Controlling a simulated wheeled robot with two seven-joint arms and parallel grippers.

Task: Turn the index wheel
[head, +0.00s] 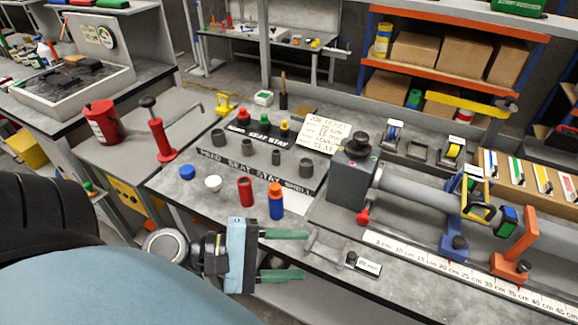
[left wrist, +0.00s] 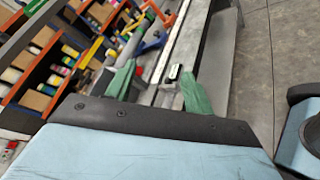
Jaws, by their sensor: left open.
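I cannot single out a part that is surely the index wheel. A dark grey block (head: 353,180) with a round black knob on top stands on the bench and holds one end of a long grey tube (head: 420,192). A small red knob (head: 362,217) sits low at its front. My left gripper (head: 304,255) is open and empty, its green fingers pointing right at the bench's front edge, apart from the block and below it in the picture. A small grey bracket (head: 325,246) lies just beyond the fingertips. The left wrist view also shows both green fingers (left wrist: 157,82) spread. My right gripper is not in view.
A ruler strip (head: 470,275) runs along the front edge, with blue (head: 454,245) and orange (head: 515,247) supports behind it. A red lever press (head: 160,140) stands farther left.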

